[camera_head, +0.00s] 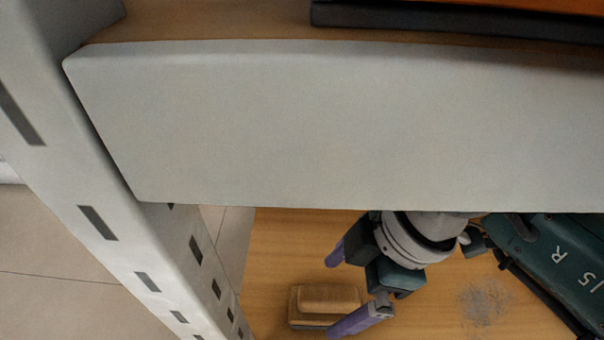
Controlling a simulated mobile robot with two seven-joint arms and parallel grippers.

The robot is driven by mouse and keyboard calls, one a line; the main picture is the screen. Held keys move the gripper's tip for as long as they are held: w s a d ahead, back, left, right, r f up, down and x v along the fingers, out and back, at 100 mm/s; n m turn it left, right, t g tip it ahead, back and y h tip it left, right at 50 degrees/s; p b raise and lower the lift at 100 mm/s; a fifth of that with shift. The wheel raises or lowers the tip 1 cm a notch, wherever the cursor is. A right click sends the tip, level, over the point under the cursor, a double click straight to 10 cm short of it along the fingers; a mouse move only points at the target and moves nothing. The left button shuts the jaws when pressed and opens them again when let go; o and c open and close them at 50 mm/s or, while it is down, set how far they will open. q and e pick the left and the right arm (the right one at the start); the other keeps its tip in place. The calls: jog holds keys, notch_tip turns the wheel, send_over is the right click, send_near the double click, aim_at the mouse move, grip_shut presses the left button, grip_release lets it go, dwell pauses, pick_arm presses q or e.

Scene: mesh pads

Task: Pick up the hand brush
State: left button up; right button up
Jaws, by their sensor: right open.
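The hand brush (327,298) is a small brown wooden block with a raised grip. It lies on the lower wooden shelf board (275,255), below the grey beam. My right gripper (347,291) has purple fingers and is open. One finger shows behind the brush's far side and the other near its front right edge; the brush lies at the gap between them. I cannot tell whether either finger touches it. The beam hides part of my right wrist. My left gripper is not in view.
A wide grey shelf beam (330,125) crosses above the lower board. A slotted metal upright (85,175) stands at the left. A dark-edged object (450,22) lies on the upper board. A grey dusty patch (483,303) is on the lower board at right.

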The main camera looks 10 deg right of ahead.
aim_at(320, 303)
jog(key=b+x, duration=0.5)
jog(key=x, duration=0.1)
jog(key=shift+r, duration=0.1)
jog(key=shift+a+r, duration=0.1)
jog(key=shift+r, duration=0.05)
jog(key=shift+c, duration=0.2)
jog(key=c, duration=1.5)
grip_shut()
